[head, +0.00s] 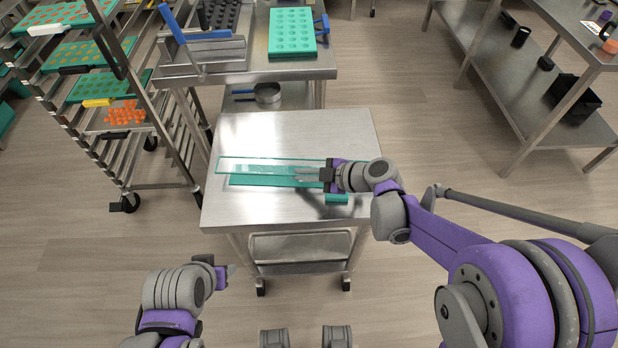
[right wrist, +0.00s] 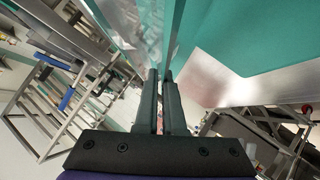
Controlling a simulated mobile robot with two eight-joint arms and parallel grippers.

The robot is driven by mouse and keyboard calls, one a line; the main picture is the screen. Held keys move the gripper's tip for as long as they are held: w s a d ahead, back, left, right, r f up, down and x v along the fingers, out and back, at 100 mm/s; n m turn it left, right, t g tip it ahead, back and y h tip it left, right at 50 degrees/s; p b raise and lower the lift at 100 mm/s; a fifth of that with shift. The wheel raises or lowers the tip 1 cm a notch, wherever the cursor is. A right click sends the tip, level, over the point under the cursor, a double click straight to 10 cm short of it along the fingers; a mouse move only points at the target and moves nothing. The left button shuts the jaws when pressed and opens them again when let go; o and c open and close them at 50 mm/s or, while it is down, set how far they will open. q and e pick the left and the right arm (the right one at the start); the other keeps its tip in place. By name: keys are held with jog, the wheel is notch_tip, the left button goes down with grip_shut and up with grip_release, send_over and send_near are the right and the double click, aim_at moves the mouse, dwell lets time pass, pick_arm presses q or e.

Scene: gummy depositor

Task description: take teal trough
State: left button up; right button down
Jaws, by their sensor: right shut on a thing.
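The teal trough (head: 262,181) is long and narrow, with a solid teal part and a clear, green-edged wall. It lies along the steel cart top; I cannot tell whether it rests on it or is just above. My right gripper (head: 308,173) reaches in from the right and is shut on the trough's thin wall, near its right end. In the right wrist view the right gripper's fingers (right wrist: 161,78) meet on this wall, beside a broad teal surface (right wrist: 245,35). My left gripper (head: 231,271) is empty, low at the left, apart from the cart; its jaw opening is unclear.
The steel cart top (head: 300,128) is otherwise mostly bare. Behind it a steel table holds a teal mold tray (head: 292,32) and a blue-handled tool (head: 173,25). A tray rack (head: 112,110) stands left, a steel shelf table (head: 540,85) right. Floor lies open between.

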aim_at(304, 184)
jog(key=shift+r, duration=0.1)
dwell(0.5)
notch_tip(304, 184, up, 10)
jog(key=p, duration=0.1)
jog(key=shift+p, duration=0.35)
dwell(1.7)
